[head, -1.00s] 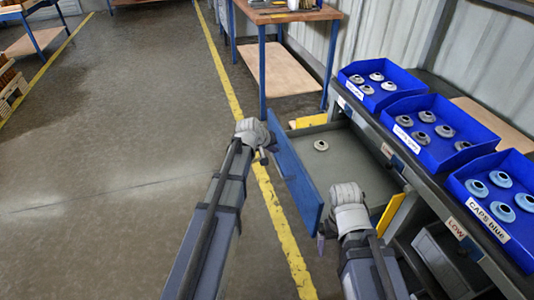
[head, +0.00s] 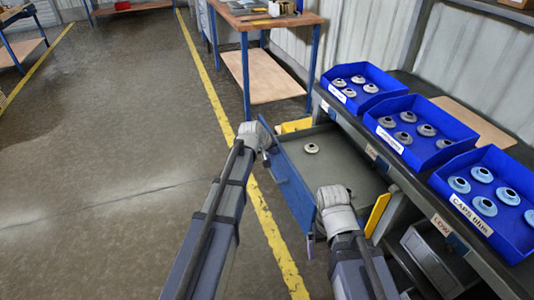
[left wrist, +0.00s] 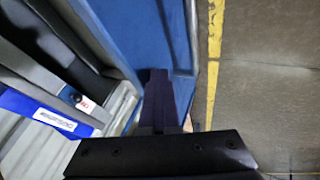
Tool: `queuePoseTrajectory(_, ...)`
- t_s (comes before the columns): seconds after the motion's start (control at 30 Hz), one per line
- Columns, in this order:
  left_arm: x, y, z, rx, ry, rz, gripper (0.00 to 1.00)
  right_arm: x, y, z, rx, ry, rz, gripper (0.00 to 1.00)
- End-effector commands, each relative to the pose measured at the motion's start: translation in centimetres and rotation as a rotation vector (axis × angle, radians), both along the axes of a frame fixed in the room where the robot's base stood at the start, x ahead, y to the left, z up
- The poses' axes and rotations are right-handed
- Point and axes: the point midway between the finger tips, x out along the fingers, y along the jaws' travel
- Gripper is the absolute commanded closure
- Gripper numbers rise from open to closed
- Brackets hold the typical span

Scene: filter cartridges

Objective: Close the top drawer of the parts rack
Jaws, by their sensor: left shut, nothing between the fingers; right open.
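The top drawer (head: 340,170) of the parts rack is pulled out. Its blue front (head: 289,182) faces left, its inside is grey, and one pale ring-shaped part (head: 311,148) lies in it. My left gripper (head: 266,156) is at the far end of the drawer front, on its outer side. In the left wrist view its shut, empty fingers (left wrist: 158,100) point along the blue front (left wrist: 135,35); I cannot tell whether they touch it. My right gripper (head: 311,243) is open at the near end of the drawer front, its fingers partly hidden by its own wrist.
Blue bins of caps (head: 485,195) stand on the rack top (head: 405,180). Yellow panels flank the drawer (head: 377,214). A grey bin (head: 435,258) sits lower in the rack. A workbench (head: 265,20) stands beyond.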

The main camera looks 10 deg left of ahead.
Motion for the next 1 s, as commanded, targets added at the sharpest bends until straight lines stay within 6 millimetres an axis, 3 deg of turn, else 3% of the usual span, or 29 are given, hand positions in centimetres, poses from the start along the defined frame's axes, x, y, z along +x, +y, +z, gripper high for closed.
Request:
queuePoseTrajectory(0.7, 11.4, -16.4, 0.0, 0.001, -0.002, -0.004, 1.0, 0.0, 0.0, 0.0, 0.0, 0.0, 0.0, 0.0)
queuePoseTrajectory(1.0, 14.8, -21.7, 0.0, 0.0, -0.001, -0.002, 1.0, 0.0, 0.0, 0.0, 0.0, 0.0, 0.0, 0.0)
